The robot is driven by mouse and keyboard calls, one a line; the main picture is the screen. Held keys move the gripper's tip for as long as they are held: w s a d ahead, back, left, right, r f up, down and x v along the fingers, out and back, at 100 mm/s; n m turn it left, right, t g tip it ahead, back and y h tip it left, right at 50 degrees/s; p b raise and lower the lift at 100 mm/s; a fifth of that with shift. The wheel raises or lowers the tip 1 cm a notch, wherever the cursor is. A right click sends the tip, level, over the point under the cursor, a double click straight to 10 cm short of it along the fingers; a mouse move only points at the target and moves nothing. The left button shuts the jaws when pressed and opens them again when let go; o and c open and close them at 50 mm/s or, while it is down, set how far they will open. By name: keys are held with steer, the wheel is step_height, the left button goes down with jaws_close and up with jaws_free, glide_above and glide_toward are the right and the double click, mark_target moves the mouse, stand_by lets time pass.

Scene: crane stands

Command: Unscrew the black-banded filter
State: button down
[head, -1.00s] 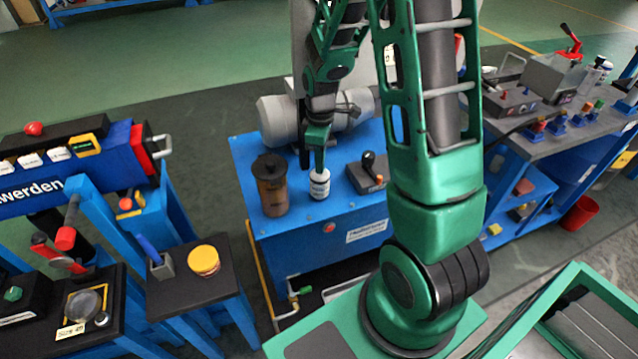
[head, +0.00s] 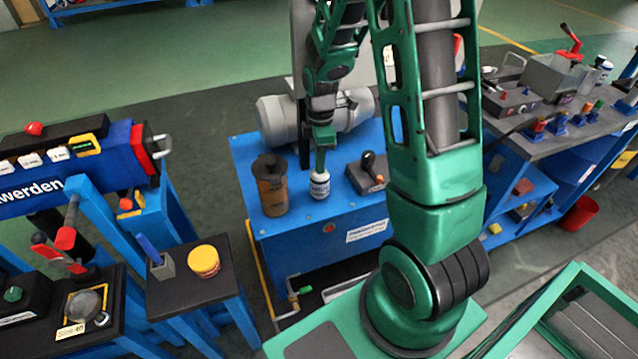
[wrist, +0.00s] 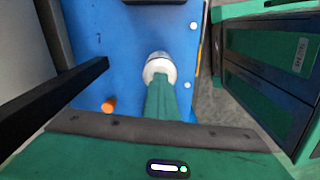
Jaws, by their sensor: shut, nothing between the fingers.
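The white filter (head: 319,186) with a dark band stands upright on top of the blue power unit (head: 285,245), near its front edge. In the wrist view, its round white body (wrist: 160,66) shows just beyond my fingertips. My gripper (head: 320,168) points straight down over the filter's top. Its green fingers (wrist: 165,98) are shut together with nothing between them. I cannot tell whether the fingertips touch the filter. The fingers hide part of its top.
A brown canister with a black lid (head: 270,185) stands close left of the filter. A black lever block (head: 370,172) is close right. A grey motor (head: 275,120) lies behind. A small black table (head: 185,285) with a yellow-lidded jar (head: 204,261) stands left.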

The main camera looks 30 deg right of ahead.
steer(key=n, duration=0.3)
steer(key=shift+n, duration=1.1)
steer(key=shift+n, duration=2.6)
steer(key=shift+n, duration=0.6)
steer(key=n, duration=0.4)
